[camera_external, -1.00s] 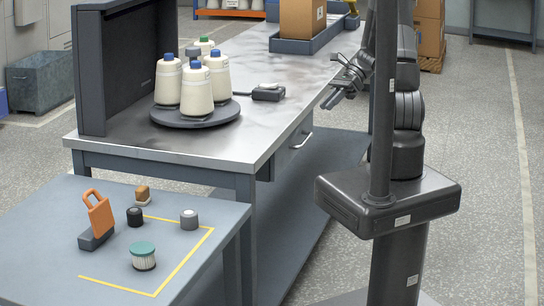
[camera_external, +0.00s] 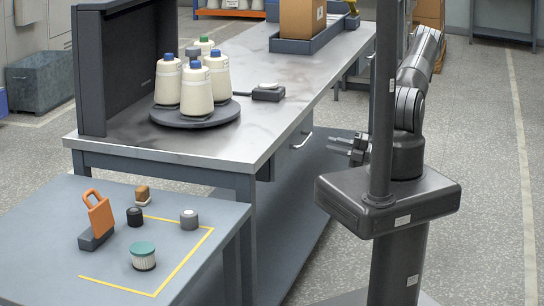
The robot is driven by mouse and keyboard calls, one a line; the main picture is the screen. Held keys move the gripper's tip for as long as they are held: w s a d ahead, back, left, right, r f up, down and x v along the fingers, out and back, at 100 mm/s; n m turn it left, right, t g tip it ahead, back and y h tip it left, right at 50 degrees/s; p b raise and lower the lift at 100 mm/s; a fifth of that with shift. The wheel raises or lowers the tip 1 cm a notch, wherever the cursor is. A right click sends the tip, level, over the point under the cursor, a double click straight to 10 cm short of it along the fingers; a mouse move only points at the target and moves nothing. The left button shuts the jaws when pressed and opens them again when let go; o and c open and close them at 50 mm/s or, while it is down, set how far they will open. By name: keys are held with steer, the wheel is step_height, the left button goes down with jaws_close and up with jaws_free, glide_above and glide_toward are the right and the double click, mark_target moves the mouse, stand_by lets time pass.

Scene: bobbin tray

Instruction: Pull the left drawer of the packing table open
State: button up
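The packing table (camera_external: 300,95) has a grey top and runs back through the middle of the external view. Under its right-hand edge is a grey drawer front (camera_external: 284,160) with a pale bar handle (camera_external: 303,141). The drawer looks closed, flush under the top. My gripper (camera_external: 334,145) is to the right of the handle, at about its height in the picture, with its fingers pointing left. The two fingers look apart, with nothing between them. It appears clear of the handle. My column partly hides the wrist.
Cream bobbins stand on a round dark tray (camera_external: 195,118) on the table, near a dark panel (camera_external: 125,70). A small dark device (camera_external: 268,94) and a tray with a carton (camera_external: 302,18) lie farther back. A lower side table (camera_external: 50,210) holds small items. A low shelf (camera_external: 315,190) lies below the drawer.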

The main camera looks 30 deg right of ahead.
mark_target(306, 139)
steer(key=w+a+m, duration=0.1)
steer(key=w+a, duration=0.1)
steer(key=w+a+t, duration=0.1)
steer(key=w+a, duration=0.1)
steer(key=w, duration=0.1)
steer(key=w+a+m+h, duration=0.1)
steer(key=w+a, duration=0.1)
steer(key=shift+w+a+m+t, duration=0.25)
steer(key=shift+a+m+t, duration=0.05)
steer(key=shift+a+t, duration=0.1)
steer(key=shift+c, duration=0.3)
jaws_close()
